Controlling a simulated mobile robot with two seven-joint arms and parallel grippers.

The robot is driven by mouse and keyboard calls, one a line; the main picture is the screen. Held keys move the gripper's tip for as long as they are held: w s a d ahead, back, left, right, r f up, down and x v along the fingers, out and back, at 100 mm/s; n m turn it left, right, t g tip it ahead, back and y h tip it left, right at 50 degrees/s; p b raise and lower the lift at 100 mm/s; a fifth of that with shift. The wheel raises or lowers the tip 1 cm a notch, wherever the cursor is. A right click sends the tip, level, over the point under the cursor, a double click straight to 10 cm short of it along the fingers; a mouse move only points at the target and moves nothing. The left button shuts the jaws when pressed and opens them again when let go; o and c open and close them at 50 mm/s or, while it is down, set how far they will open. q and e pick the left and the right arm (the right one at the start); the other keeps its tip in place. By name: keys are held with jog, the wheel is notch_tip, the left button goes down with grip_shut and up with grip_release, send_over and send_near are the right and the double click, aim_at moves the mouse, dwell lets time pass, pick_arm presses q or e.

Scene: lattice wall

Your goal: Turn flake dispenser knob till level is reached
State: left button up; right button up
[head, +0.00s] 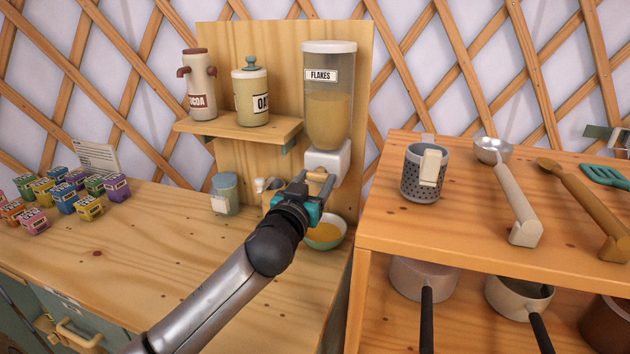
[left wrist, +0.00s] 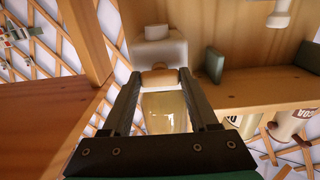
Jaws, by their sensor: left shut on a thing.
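The flake dispenser (head: 328,95) hangs on the wooden back panel, with a clear body, a "FLAKES" label and a white lid. Flakes fill a bit more than half of its body. Its white outlet block (head: 338,160) is at the bottom. My left gripper (head: 316,186) is shut on the wooden knob (head: 317,174) at the front of the outlet; the left wrist view shows the knob (left wrist: 159,77) between both fingers. A pale green bowl (head: 338,238) stands below on the counter and holds yellow-orange flakes (head: 323,232); my gripper partly hides it. My right gripper is not in view.
A shelf (head: 240,127) left of the dispenser holds a cocoa jar (head: 200,85) and an oats jar (head: 250,95). A glass jar (head: 224,192) stands on the counter. Several small boxes (head: 65,198) are at the left. A higher table (head: 390,215) with utensils is close at the right.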

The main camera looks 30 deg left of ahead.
pick_arm(q)
jog(key=m+p, duration=0.3)
jog(key=shift+r+m, duration=0.1)
jog(key=shift+m, duration=0.2)
jog(key=m+p, duration=0.2)
jog(key=m, duration=0.2)
jog(key=shift+m+p, duration=0.3)
jog(key=shift+p, duration=0.1)
jog(key=m+p, duration=0.2)
jog(key=m, duration=0.2)
jog(key=shift+m, duration=0.3)
jog(key=shift+m+p, duration=0.9)
jog(key=shift+m, duration=1.6)
jog(key=o, duration=1.4)
